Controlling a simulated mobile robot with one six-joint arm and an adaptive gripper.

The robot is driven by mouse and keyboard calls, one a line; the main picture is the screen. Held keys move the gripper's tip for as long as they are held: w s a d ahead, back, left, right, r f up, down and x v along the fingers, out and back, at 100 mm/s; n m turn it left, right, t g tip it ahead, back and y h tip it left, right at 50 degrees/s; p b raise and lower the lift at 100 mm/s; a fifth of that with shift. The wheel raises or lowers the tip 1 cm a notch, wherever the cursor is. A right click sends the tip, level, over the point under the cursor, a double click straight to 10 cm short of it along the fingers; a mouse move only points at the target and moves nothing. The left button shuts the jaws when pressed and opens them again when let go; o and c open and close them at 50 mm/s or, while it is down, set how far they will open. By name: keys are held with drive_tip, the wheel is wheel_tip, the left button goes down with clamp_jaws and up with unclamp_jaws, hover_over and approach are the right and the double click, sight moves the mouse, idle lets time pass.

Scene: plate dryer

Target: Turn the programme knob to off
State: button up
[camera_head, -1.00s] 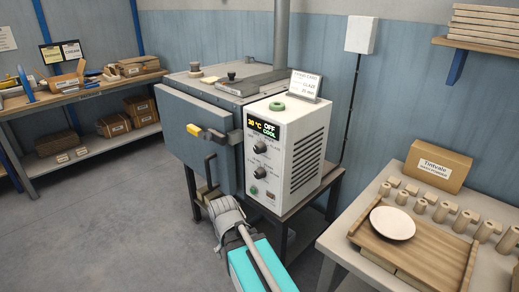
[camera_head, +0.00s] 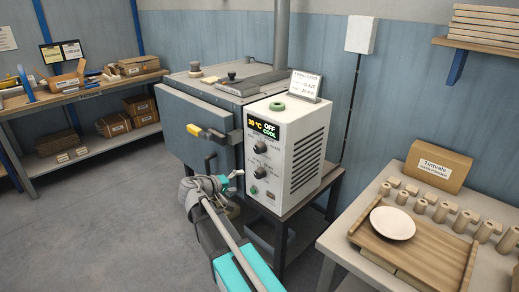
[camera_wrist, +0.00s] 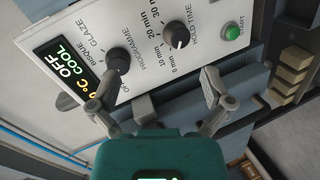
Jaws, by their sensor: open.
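The programme knob (camera_wrist: 118,60) is a dark round knob on the white control panel, with OFF, BISQUE and GLAZE printed around it. It also shows in the head view (camera_head: 260,147), as the upper knob. The display (camera_head: 264,128) above it reads OFF and COOL with a temperature. My gripper (camera_wrist: 160,86) is open and empty in front of the panel, and shows small in the head view (camera_head: 236,179). Its left finger in the wrist view overlaps the programme knob's lower edge; I cannot tell whether they touch. The right finger stands well to the right.
The hold time knob (camera_wrist: 177,35) and green start button (camera_wrist: 232,33) sit beside the programme knob. The kiln door handle (camera_head: 207,133) juts out left of the panel. A table with a wooden tray (camera_head: 452,262) and plate (camera_head: 392,223) stands at the right.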

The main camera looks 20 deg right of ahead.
sight(256, 150)
drive_tip(key=w+a+r+t+h, duration=0.1)
drive_tip(key=w+r+t+h, duration=0.1)
drive_tip(key=w+r+h, duration=0.1)
wheel_tip(256, 150, up, 3)
drive_tip(key=shift+w+a+f+n, duration=0.15)
drive_tip(key=shift+w+f+n, duration=0.05)
drive_tip(key=shift+w+n, duration=0.25)
drive_tip(key=shift+w, duration=0.1)
drive_tip(key=shift+x, duration=6.9)
drive_tip(key=shift+f, duration=0.1)
drive_tip(key=c, duration=1.2)
